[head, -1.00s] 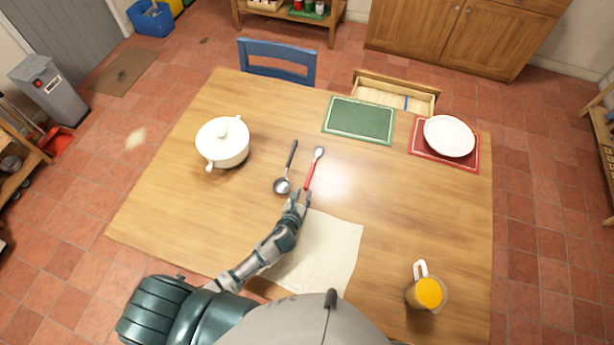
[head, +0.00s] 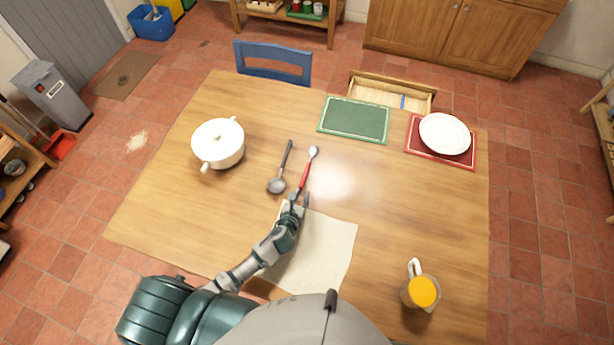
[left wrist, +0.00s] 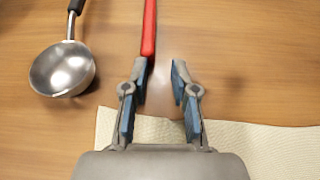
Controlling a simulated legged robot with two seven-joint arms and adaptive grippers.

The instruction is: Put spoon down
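The red-handled spoon (head: 307,169) lies on the wooden table, with its bowl pointing away from me. Its red handle (left wrist: 149,30) runs down to the left finger in the left wrist view. My left gripper (head: 300,200) is at the near end of the handle. In the left wrist view the gripper (left wrist: 160,85) has its two fingers apart, with bare table between them. The handle end is beside or partly behind the left finger; I cannot tell whether they touch. My right gripper is out of view.
A ladle (head: 277,184) lies just left of the spoon. A white pot (head: 217,145) stands further left. A cloth (head: 325,250) lies under my left arm. A green mat (head: 355,120), a plate (head: 445,134) on a red mat and a jug (head: 421,291) are to the right. The table's middle right is clear.

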